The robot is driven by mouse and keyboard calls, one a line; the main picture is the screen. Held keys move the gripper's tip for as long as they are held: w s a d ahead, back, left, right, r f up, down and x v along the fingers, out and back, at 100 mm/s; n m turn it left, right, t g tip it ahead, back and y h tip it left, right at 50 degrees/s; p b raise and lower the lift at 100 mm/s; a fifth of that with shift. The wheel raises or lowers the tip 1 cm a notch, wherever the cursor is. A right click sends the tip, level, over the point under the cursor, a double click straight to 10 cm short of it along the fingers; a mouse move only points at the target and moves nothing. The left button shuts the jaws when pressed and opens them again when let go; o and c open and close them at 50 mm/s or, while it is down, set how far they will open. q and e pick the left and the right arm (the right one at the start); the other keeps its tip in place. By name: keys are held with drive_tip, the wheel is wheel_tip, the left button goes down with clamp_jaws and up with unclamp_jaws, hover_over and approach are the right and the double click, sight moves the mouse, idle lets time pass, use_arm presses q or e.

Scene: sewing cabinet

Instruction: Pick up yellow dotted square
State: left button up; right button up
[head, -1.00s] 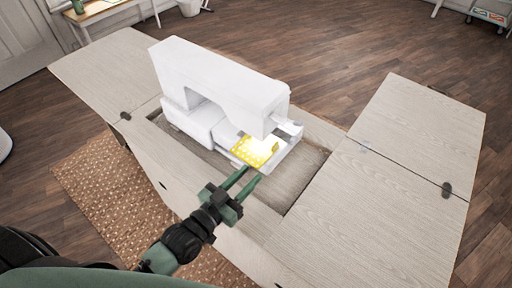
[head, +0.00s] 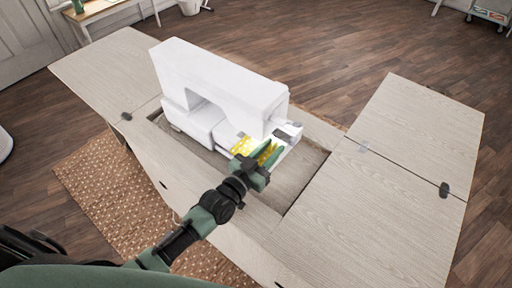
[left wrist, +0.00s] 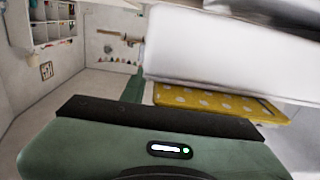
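The yellow dotted square (head: 243,146) lies flat on the bed of the white sewing machine (head: 215,82), below its needle head. It also shows in the left wrist view (left wrist: 215,101), just ahead of the gripper, under the machine's white body. My left gripper (head: 273,148) is at the square, its green fingers apart with some yellow showing between them. The gripper hides part of the square. I cannot tell whether the fingers touch it. In the left wrist view one green finger shows left of the square. My right gripper is not in view.
The machine sits in the recess of a pale wooden cabinet (head: 365,215) with side leaves folded out. The machine head is close above the gripper. The right leaf is clear. A woven rug (head: 105,195) lies on the wooden floor at left.

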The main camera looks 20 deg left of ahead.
use_arm(q)
drive_tip(key=shift+w+d, duration=0.1)
drive_tip(key=shift+w, duration=0.1)
clamp_jaws()
